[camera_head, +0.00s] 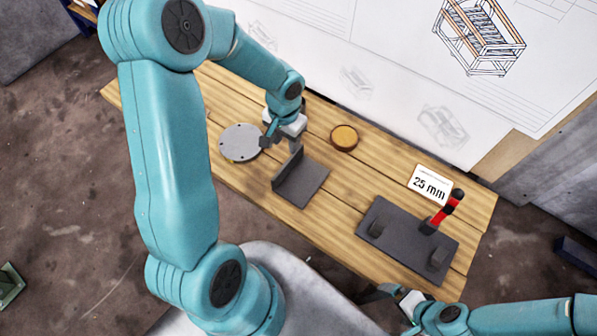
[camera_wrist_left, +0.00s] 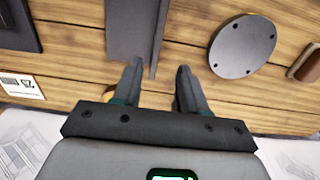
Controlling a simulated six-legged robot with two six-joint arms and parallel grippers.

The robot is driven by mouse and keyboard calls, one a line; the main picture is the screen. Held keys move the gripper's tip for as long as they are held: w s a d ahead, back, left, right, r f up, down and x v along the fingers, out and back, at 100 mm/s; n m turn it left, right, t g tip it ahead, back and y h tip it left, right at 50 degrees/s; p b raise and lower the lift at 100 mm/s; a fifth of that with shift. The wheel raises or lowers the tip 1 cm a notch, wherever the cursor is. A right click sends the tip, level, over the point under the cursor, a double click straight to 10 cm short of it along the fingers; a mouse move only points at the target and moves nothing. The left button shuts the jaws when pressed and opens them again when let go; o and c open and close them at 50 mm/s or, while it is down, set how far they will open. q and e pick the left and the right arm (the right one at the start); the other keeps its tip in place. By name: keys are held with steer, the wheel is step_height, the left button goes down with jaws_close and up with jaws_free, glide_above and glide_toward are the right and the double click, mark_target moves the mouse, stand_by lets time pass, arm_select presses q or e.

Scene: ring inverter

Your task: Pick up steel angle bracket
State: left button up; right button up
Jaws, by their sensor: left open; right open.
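The steel angle bracket (camera_head: 302,184) is a dark grey L-shaped piece on the wooden table, with one flange flat and one standing up. In the left wrist view the bracket (camera_wrist_left: 131,28) is at the top, partly out of frame. My left gripper (camera_head: 283,142) is just behind the bracket's upright flange, at its far end. In the left wrist view my left gripper (camera_wrist_left: 158,75) is open, its fingers pointing toward the bracket's upright edge with nothing held. My right gripper (camera_head: 388,295) is open and empty beyond the table's front edge at the bottom.
A round grey plate with holes (camera_head: 240,142) lies left of the bracket. A round tan-topped disc (camera_head: 344,138) lies behind it. To the right are a dark fixture plate (camera_head: 385,247) with blocks and a red-black clamp (camera_head: 446,207), and a "25 mm" card (camera_head: 430,184).

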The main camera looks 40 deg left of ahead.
mark_target(288, 161)
arm_select(q)
step_height(288, 161, down, 6)
steer(key=shift+w+d+f, duration=0.1)
steer(key=shift+d, duration=0.05)
steer(key=shift+f, duration=0.55)
steer(key=f, duration=0.5)
steer(key=shift+s+f, duration=0.1)
steer(key=shift+s, duration=0.1)
jaws_close()
steer(key=shift+d, duration=0.1)
stand_by(0.4)
steer(key=shift+w, duration=0.15)
